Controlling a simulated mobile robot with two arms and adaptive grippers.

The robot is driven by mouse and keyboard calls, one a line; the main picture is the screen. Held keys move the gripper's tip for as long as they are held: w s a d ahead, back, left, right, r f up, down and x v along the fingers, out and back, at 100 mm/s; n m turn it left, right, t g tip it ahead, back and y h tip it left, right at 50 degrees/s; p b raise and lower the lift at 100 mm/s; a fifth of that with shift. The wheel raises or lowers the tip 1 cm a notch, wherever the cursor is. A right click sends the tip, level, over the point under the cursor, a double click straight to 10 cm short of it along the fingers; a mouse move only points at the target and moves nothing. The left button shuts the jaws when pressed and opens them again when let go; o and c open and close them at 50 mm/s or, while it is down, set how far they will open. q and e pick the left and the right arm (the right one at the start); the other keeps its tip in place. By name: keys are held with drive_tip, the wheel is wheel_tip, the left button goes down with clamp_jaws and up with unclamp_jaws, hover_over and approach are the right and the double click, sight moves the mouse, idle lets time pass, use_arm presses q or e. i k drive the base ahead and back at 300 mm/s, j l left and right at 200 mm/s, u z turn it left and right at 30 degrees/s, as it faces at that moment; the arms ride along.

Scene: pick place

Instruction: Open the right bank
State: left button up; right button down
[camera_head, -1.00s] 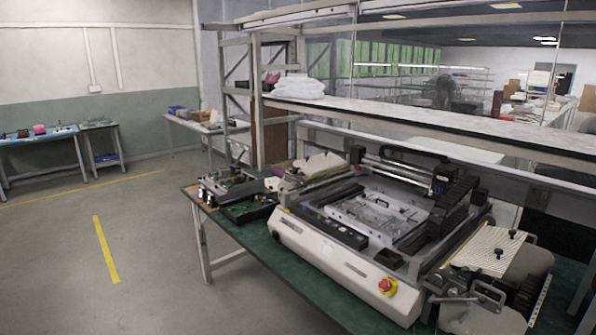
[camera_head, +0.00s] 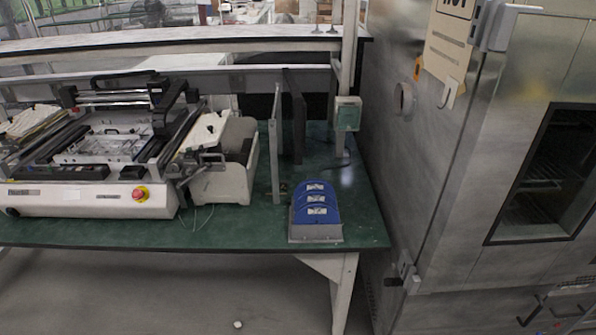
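A white benchtop machine (camera_head: 90,198) with dark rails, a flat work bed and a red-and-yellow stop button (camera_head: 139,193) stands at the left of the head view. On its right side is a pale bank-like unit (camera_head: 226,185) with a ribbed light plate (camera_head: 203,133) and metal brackets. I cannot tell for certain that this unit is the right bank, or whether it is open or shut. Thin wires hang down at its front. Neither of my grippers is in view.
The green bench top (camera_head: 255,231) has a blue labelled block on a grey base (camera_head: 316,208) near its front right corner. An upright metal plate (camera_head: 275,150) stands between it and the machine. A tall steel cabinet (camera_head: 450,180) stands close on the right. A shelf (camera_head: 190,38) runs above the bench.

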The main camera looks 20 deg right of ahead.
sight(235, 158)
drive_tip(key=k+z, duration=0.3)
drive_tip(key=i+j+z, duration=0.5)
drive_tip(key=i+j, duration=0.2)
drive_tip(key=i, duration=0.15)
